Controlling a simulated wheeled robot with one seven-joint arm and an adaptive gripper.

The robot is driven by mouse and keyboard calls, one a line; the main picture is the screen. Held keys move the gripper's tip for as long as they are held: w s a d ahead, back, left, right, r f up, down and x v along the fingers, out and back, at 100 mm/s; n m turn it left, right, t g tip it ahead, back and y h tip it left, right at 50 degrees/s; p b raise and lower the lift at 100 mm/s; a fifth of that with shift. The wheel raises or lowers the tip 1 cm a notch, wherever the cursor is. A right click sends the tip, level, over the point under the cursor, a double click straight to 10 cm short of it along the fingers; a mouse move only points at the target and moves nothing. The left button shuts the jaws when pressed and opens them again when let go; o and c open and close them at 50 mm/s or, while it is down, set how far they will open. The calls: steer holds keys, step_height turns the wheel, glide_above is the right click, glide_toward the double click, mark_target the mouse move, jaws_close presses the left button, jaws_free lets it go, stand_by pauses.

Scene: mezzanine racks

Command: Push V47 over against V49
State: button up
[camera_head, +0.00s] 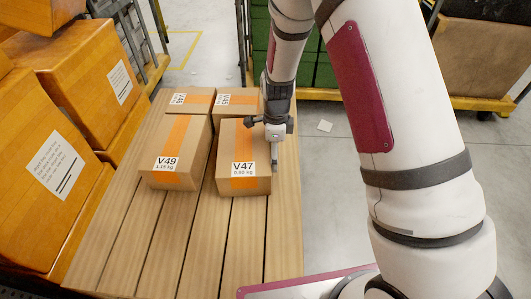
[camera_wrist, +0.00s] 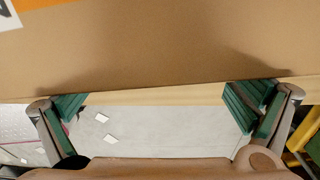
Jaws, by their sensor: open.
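The box V47 (camera_head: 243,160) is a brown carton with an orange tape strip and a white label, on the slatted wooden table (camera_head: 200,240). The box V49 (camera_head: 178,155) stands to its left, with a narrow gap between them that is wider at the near end. My gripper (camera_head: 275,165) is at the right side of V47, pointing down near the table's right edge. In the wrist view my gripper (camera_wrist: 158,105) is open, its green-padded fingers apart, and a brown carton face fills the upper part. I cannot tell whether the fingers touch V47.
Two more cartons (camera_head: 190,100) (camera_head: 236,102) stand right behind V49 and V47. Large orange-brown boxes (camera_head: 60,160) line the left side. The near part of the table is clear. Green crates (camera_head: 325,70) stand beyond the table, and a paper scrap (camera_head: 324,126) lies on the floor.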

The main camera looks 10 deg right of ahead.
mark_target(256, 150)
steer(key=shift+w+a+p, duration=0.2)
steer(key=shift+a, duration=0.5)
steer(key=shift+w+a+p, duration=0.15)
steer(key=shift+a, duration=0.55)
steer(key=shift+w+a+p, duration=0.2)
steer(key=shift+a+p, duration=0.1)
steer(key=shift+a, duration=1.1)
stand_by(0.5)
steer(key=shift+d, duration=0.15)
steer(key=shift+s+d, duration=0.15)
steer(key=shift+d, duration=0.6)
steer(key=shift+s+d, duration=0.15)
steer(key=shift+d, duration=0.55)
step_height(256, 150, up, 13)
steer(key=p, duration=1.1)
steer(key=shift+r, duration=0.1)
